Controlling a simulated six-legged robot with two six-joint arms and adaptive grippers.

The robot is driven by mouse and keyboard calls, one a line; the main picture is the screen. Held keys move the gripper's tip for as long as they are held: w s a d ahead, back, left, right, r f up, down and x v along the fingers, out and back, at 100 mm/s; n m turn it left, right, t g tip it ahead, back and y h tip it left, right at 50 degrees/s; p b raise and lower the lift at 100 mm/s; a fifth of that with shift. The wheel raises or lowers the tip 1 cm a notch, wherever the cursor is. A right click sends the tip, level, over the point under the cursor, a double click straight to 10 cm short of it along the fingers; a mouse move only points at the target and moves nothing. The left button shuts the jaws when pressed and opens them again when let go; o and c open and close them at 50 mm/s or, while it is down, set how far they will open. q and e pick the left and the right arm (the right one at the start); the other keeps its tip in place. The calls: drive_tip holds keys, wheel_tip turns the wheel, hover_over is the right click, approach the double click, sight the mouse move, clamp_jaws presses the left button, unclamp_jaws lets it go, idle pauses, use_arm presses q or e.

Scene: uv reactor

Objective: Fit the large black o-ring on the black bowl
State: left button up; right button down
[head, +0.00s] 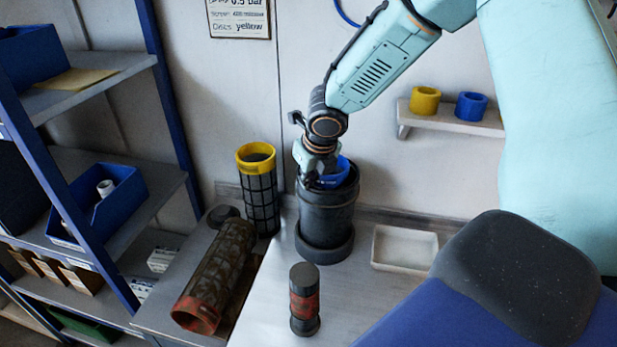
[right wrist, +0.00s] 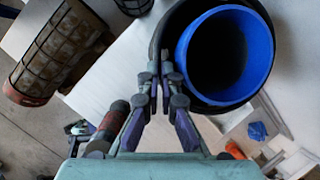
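The black bowl (head: 325,222) stands upright at the back of the bench, a dark cylinder with a wider base and a blue ring (head: 336,173) inside its mouth. My right gripper (head: 314,180) is at the left side of its top. In the right wrist view its fingertips (right wrist: 163,78) are together beside the bowl's dark rim (right wrist: 268,92); the blue ring (right wrist: 180,62) shows inside the rim. I cannot make out the large black o-ring as separate from the dark rim, or see whether something thin is between the fingertips. My left gripper is out of view.
A yellow-topped mesh cylinder (head: 257,190) stands left of the bowl, and a brown mesh cylinder (head: 215,272) lies in front of it. A small black-and-red cylinder (head: 304,300) stands in front. A white tray (head: 404,249) lies right. A wall shelf (head: 450,122) holds yellow and blue rings.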

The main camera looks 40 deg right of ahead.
drive_tip(key=shift+f, duration=0.15)
drive_tip(key=c, duration=1.4)
unclamp_jaws()
drive_tip(key=shift+c, duration=0.2)
